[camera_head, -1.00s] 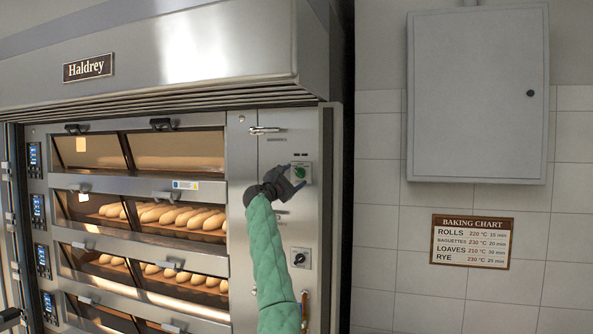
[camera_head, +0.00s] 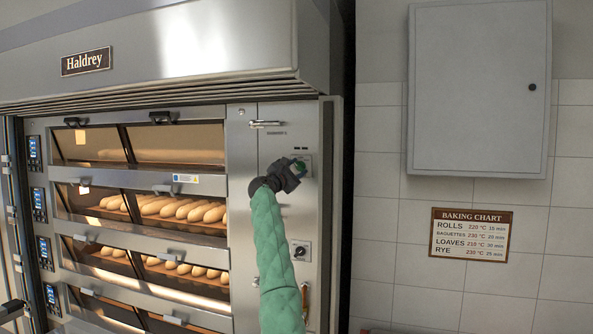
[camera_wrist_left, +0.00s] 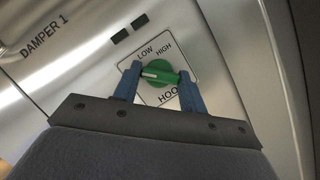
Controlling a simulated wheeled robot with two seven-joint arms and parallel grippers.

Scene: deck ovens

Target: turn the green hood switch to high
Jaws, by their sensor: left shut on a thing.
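The green hood switch (camera_head: 301,166) sits on a small white plate on the oven's steel side panel. In the left wrist view the green knob (camera_wrist_left: 158,74) shows LOW and HIGH above it and a partly hidden HOOD label below. Its white mark is at the left end of its grip bar, below and left of LOW. My left gripper (camera_head: 297,170) is at the switch, its two blue fingers (camera_wrist_left: 157,80) shut on the knob's ends. In the head view the gripper partly covers the switch. My right gripper is not in view.
A damper lever (camera_head: 265,124) is above the switch and a black knob (camera_head: 300,252) below it. Deck ovens with bread (camera_head: 180,209) are to the left. A grey wall cabinet (camera_head: 478,90) and a baking chart (camera_head: 471,234) are on the tiled wall at right.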

